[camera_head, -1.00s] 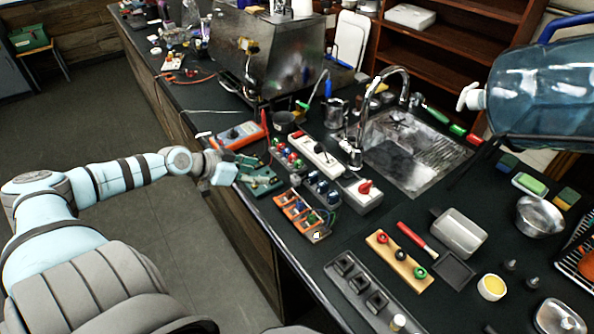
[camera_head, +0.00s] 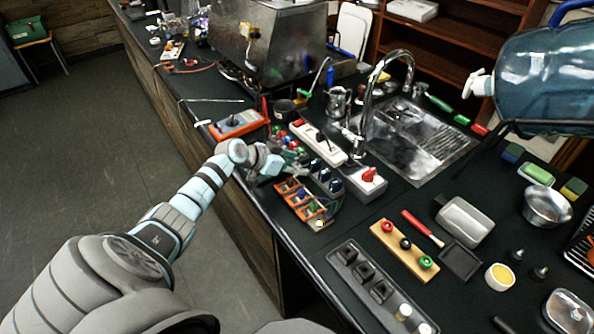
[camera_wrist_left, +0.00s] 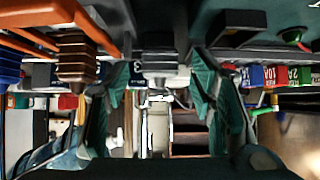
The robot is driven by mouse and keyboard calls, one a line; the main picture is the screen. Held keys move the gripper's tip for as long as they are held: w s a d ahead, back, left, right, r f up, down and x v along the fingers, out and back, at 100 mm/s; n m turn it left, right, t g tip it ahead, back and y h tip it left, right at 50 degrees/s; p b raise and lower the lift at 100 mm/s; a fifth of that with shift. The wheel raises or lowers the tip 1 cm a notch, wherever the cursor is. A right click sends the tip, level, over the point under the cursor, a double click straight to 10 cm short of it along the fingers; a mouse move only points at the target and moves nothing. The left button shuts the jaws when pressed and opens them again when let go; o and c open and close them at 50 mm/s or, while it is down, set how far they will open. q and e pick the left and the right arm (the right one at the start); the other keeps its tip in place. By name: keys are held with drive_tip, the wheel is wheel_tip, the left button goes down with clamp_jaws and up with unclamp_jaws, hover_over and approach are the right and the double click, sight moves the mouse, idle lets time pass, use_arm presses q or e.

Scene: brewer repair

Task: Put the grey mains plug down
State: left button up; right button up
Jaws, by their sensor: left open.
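A grey plug (camera_wrist_left: 157,62) shows in the left wrist view between the two teal fingers of my left gripper (camera_wrist_left: 160,90), with a gap on each side. A dark block (camera_wrist_left: 152,25) is directly above it in that picture. My left gripper (camera_head: 291,160) is open. In the head view it is over the counter, just behind the orange compartment tray (camera_head: 302,204); I cannot make out the grey plug there. A brown plug (camera_wrist_left: 77,60) and a blue plug (camera_wrist_left: 8,66) are to the left in the wrist view. My right gripper is out of sight.
A white power strip (camera_head: 320,142) and a box with a red switch (camera_head: 366,181) are right of my left gripper. An orange multimeter (camera_head: 237,124) lies behind it. The sink (camera_head: 420,140) and tap are farther right.

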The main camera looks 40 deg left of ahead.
use_arm(q)
clamp_jaws()
drive_tip(key=shift+r, duration=0.1)
